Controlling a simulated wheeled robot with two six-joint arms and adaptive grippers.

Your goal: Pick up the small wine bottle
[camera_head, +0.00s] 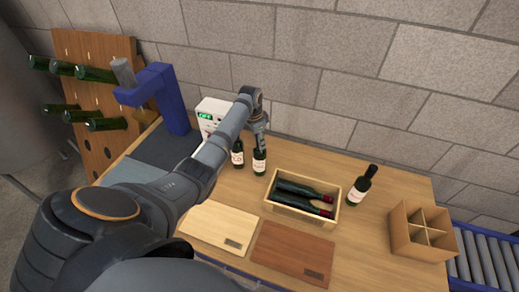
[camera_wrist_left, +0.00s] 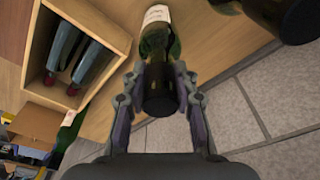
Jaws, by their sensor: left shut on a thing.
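A small dark green wine bottle (camera_head: 259,160) with a pale label stands upright on the wooden table, below my left gripper (camera_head: 260,138). In the left wrist view, my left gripper (camera_wrist_left: 159,82) has a finger on each side of the dark upper part of this bottle (camera_wrist_left: 157,42) and is shut on it. A second similar bottle (camera_head: 237,157) stands just to its left, partly behind my arm. It also shows at the top right of the left wrist view (camera_wrist_left: 285,14). My right gripper is not in view.
A wooden crate (camera_head: 291,217) with bottles lying in it is close by on the right. A larger bottle (camera_head: 359,187) and a divided box (camera_head: 393,241) stand further right. Two boards (camera_head: 216,226) (camera_head: 291,254) lie in front. A white device (camera_head: 208,112) stands behind my arm.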

